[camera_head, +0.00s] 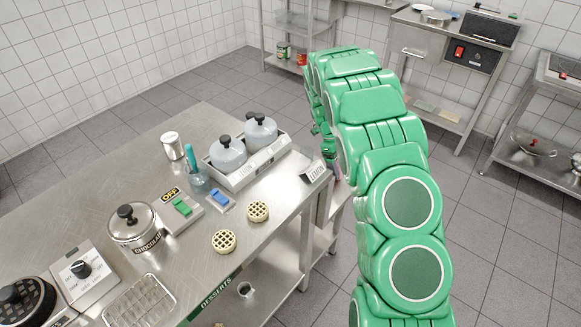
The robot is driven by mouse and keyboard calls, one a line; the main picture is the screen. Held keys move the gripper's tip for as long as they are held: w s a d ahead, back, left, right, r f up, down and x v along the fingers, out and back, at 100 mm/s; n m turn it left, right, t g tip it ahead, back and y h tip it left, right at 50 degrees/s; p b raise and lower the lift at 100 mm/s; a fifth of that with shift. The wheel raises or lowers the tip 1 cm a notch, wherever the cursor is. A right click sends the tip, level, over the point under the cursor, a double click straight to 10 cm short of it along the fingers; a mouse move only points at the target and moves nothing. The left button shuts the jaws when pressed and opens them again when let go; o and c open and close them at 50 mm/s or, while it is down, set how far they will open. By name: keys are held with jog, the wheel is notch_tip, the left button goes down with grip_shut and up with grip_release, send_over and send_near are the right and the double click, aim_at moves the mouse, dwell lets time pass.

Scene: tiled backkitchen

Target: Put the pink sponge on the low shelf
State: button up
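My green arm reaches away from me past the right end of the steel table. My gripper (330,148) is at its far end, mostly hidden behind the arm links, so its fingers cannot be made out. A small pinkish patch (338,172) shows just below it, beside the table's corner; I cannot tell whether it is the pink sponge or whether it is held. A low shelf (272,272) runs under the steel table, partly hidden by the tabletop. Another low shelf (462,122) under the back counter carries small flat pale pieces.
The steel table (100,185) holds a pot (132,226), two grey lidded jars (228,153), switches and round waffle-like pieces (224,241). A cup (245,289) stands on its under-shelf. A rack (545,130) stands at right. Tiled floor (485,215) is clear between the furniture.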

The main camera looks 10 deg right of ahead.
notch_tip(320, 180, down, 18)
dwell(0.9)
jog(key=o, duration=0.9)
jog(key=shift+f, duration=0.1)
jog(key=shift+o, duration=0.2)
jog(key=v, duration=1.2)
jog(key=shift+d+r, duration=0.1)
jog(key=shift+r, duration=0.1)
